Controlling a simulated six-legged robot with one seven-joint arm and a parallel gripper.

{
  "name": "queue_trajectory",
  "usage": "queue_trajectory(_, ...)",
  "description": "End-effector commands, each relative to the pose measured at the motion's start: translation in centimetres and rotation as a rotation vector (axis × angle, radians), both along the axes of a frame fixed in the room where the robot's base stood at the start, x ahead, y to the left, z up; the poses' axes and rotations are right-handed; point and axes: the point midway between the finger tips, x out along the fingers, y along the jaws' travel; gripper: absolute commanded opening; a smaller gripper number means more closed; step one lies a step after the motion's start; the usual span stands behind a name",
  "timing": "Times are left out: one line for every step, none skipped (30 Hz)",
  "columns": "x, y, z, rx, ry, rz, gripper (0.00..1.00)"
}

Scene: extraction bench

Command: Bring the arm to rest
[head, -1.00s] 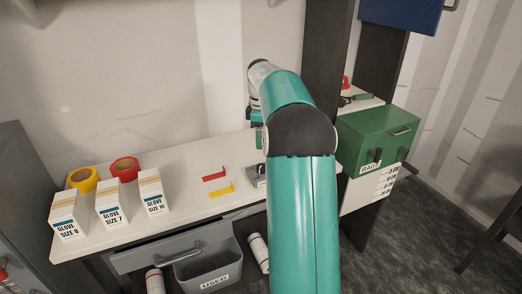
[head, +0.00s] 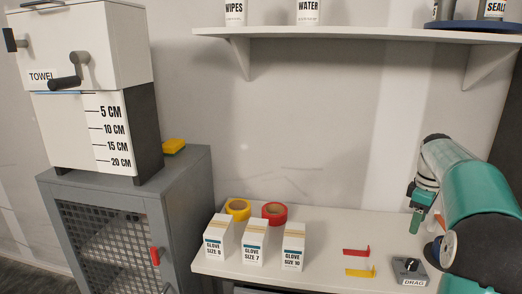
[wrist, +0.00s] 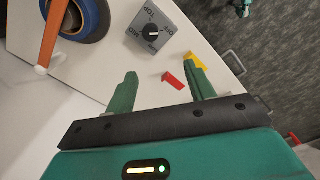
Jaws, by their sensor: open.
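My gripper (wrist: 163,88) is open in the wrist view, its two green fingers apart with nothing between them. In the head view my arm (head: 465,200) comes in at the right edge, bent over the right end of the white bench (head: 325,222). One green finger (head: 415,222) points down there, above the bench; the rest of the gripper is hard to make out. Past the fingertips in the wrist view are a grey dial box (wrist: 152,34), a red bracket (wrist: 173,80) and a yellow bracket (wrist: 196,61).
Glove boxes (head: 254,243) and tape rolls (head: 274,212) stand on the bench. A shelf (head: 350,33) hangs above. A towel dispenser (head: 100,110) stands on a grey cabinet (head: 180,190) at left. A blue round item with an orange rod (wrist: 85,18) is close to the gripper.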

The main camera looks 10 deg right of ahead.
Motion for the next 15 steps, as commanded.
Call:
queue_trajectory(-0.1, 2.0, 1.1, -0.013, -0.016, -0.011, 0.54)
queue_trajectory(-0.3, 3.1, 1.7, -0.019, -0.025, -0.024, 0.54)
queue_trajectory(-0.6, 4.7, 2.4, -0.027, -0.038, -0.044, 0.54)
queue_trajectory(-0.9, 6.0, 2.9, -0.033, -0.049, -0.059, 0.54)
queue_trajectory(-1.3, 7.2, 3.3, -0.038, -0.060, -0.077, 0.54)
queue_trajectory(-1.7, 8.8, 3.9, -0.044, -0.076, -0.098, 0.54)
queue_trajectory(-2.2, 10.0, 4.3, -0.048, -0.088, -0.115, 0.54)
queue_trajectory(-2.6, 11.2, 4.7, -0.052, -0.101, -0.132, 0.54)
queue_trajectory(-3.3, 12.7, 5.0, -0.054, -0.116, -0.154, 0.54)
queue_trajectory(-3.9, 13.8, 5.3, -0.056, -0.130, -0.172, 0.54)
queue_trajectory(-4.4, 14.9, 5.5, -0.057, -0.142, -0.188, 0.54)
queue_trajectory(-5.2, 16.2, 5.9, -0.058, -0.162, -0.211, 0.54)
queue_trajectory(-5.9, 17.3, 6.0, -0.057, -0.175, -0.229, 0.54)
queue_trajectory(-6.5, 18.3, 6.1, -0.056, -0.189, -0.246, 0.54)
queue_trajectory(-7.5, 19.6, 6.2, -0.052, -0.206, -0.268, 0.54)
